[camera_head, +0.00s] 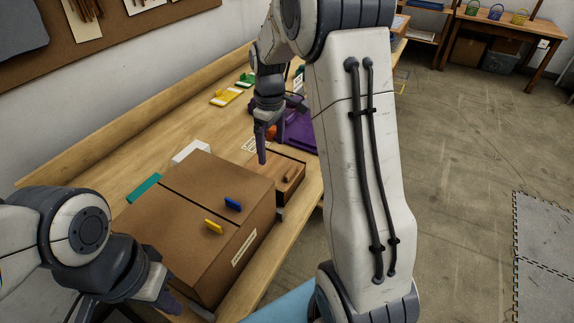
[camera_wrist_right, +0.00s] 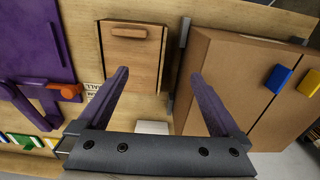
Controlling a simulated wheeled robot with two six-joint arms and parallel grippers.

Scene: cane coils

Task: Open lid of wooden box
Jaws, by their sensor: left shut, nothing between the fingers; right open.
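The wooden box (camera_head: 295,163) stands on the bench beyond a large brown box, with a small wooden handle (camera_head: 290,174) on its top. In the right wrist view the wooden box (camera_wrist_right: 132,68) is at top centre-left, its lid looks closed, and the handle (camera_wrist_right: 130,32) is near its far edge. My right gripper (camera_head: 263,158) hangs just left of and above the wooden box. It is open and empty, its fingers (camera_wrist_right: 160,73) apart and clear of the handle. My left gripper (camera_head: 170,302) is shut and empty, low at the left beside the brown box.
The large brown box (camera_head: 180,215), with blue (camera_head: 233,204) and yellow (camera_head: 214,227) tabs, stands close beside the wooden box. A purple item (camera_head: 300,133) lies on the bench beyond, with an orange piece (camera_wrist_right: 65,91). Yellow and green items are farther back.

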